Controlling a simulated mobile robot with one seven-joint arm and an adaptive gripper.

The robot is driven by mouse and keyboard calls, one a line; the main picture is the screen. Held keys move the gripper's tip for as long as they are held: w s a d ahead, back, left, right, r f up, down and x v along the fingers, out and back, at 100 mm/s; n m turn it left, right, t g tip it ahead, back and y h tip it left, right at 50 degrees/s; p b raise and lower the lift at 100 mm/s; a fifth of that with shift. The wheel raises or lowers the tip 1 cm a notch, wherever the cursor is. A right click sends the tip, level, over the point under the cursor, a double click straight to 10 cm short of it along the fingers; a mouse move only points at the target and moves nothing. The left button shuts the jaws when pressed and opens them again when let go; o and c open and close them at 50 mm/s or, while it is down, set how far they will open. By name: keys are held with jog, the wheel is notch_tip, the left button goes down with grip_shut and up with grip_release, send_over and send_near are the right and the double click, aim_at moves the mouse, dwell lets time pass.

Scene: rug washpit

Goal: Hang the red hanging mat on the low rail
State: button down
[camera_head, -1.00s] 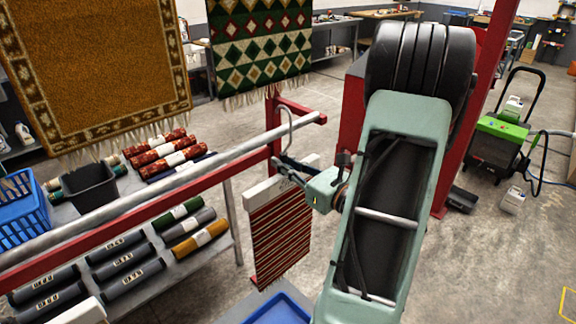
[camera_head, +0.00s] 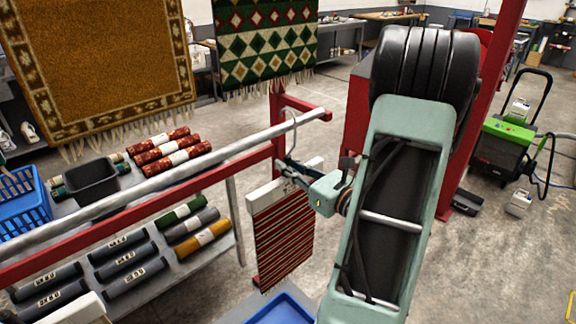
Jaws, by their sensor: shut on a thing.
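The red striped hanging mat (camera_head: 283,240) hangs upright from a white top bar (camera_head: 262,197) with a pale hook (camera_head: 292,122) above it. My gripper (camera_head: 288,169) is shut on the mat's hanger near the top bar, reaching in from the right. The low rail (camera_head: 190,165) is a grey tube running from lower left toward the red bracket at its far end. The hook's top is at the rail's height in the picture, close to its right end. I cannot tell whether the hook touches or rests on the rail.
A red beam (camera_head: 120,217) runs beside the rail. A shelf of rolled mats (camera_head: 124,262) stands behind it at left, with a blue crate (camera_head: 22,208) and a black bin (camera_head: 92,180). A blue tray (camera_head: 275,309) is below the mat. Two patterned rugs hang behind.

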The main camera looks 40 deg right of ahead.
jog(key=shift+f+b, duration=0.85)
jog(key=shift+f, duration=0.25)
jog(key=c, duration=1.9)
grip_release()
jog(key=s, duration=0.4)
jog(key=s+d, duration=0.1)
jog(key=s, duration=0.7)
jog(key=shift+d, duration=0.3)
